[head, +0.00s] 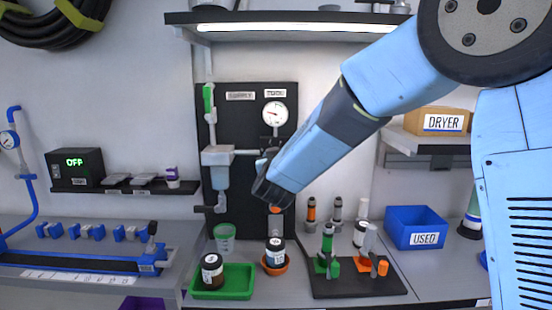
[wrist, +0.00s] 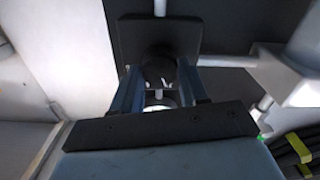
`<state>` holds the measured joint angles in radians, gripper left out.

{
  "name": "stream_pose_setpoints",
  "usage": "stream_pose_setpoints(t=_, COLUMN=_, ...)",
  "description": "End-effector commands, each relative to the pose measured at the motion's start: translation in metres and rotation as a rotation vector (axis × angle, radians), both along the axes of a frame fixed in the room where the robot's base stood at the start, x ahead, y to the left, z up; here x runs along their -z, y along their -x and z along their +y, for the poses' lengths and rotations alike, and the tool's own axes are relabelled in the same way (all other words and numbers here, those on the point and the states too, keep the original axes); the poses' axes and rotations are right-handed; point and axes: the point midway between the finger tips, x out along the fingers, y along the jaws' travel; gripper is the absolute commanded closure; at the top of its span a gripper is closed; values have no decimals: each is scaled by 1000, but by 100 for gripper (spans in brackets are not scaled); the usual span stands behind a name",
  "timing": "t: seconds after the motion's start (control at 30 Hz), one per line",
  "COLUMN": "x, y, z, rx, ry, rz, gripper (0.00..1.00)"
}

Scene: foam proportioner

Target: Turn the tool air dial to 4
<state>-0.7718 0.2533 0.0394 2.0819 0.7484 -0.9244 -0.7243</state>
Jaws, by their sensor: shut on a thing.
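The tool air gauge (head: 275,114) is a white round face on the black panel (head: 250,91), under a small label that seems to read TOOL. Its red needle points left; the numbers are too small to read. A dark regulator body (head: 270,144) sits just below it, partly behind my arm. In the wrist view my gripper (wrist: 158,78) has its two blue fingers on either side of a dark round knob (wrist: 157,67), shut on it. The knob stands in front of a dark square plate (wrist: 185,30). In the head view my wrist covers the knob.
A SUPPLY label (head: 240,96) and a grey filter unit (head: 217,165) with pipes are left of my gripper. Below stand a green tray (head: 238,290) with a dark jar, an orange dish (head: 275,268) and a black tool board (head: 345,284). A lit shelf (head: 290,27) hangs above.

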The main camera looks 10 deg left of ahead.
Motion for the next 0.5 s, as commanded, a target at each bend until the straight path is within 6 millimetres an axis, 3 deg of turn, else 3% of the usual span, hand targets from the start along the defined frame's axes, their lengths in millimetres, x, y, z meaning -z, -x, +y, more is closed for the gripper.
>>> stream_pose_setpoints(t=0.5, x=0, y=0, z=-2, rx=0, ry=-291, rz=71, gripper=87)
